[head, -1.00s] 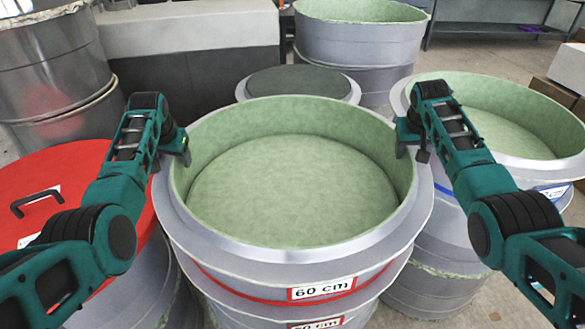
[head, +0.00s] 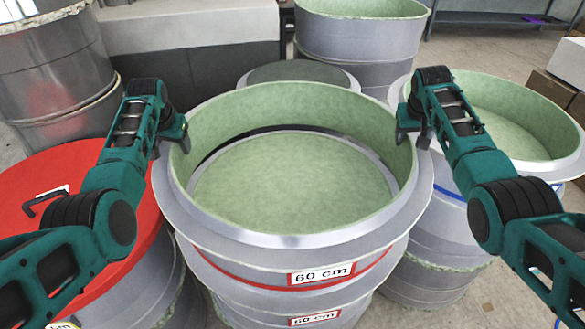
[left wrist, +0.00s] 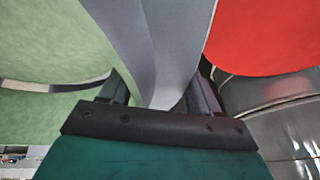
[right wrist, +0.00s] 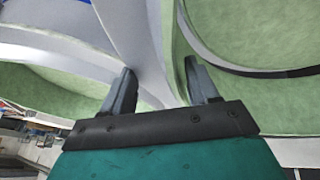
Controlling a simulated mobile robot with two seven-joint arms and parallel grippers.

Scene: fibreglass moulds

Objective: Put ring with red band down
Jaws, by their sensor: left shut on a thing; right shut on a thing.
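The ring with the red band (head: 300,240) is a wide grey ring with a green inner wall and a "60 cm" label, in the middle of the head view. My left gripper (head: 178,142) is shut on its left rim, which also shows in the left wrist view (left wrist: 155,50). My right gripper (head: 412,134) is shut on its right rim, seen in the right wrist view (right wrist: 140,45). The ring is held roughly level above a lower round mould (head: 245,310) with another "60 cm" label. A dark gap and the lower mould's pale rim show through the ring.
A red lid (head: 75,180) with a black handle lies on a drum at the left. A green-lined mould (head: 500,105) with a blue band stands close at the right. A dark-topped drum (head: 300,74) and a taller green-lined mould (head: 360,45) stand behind.

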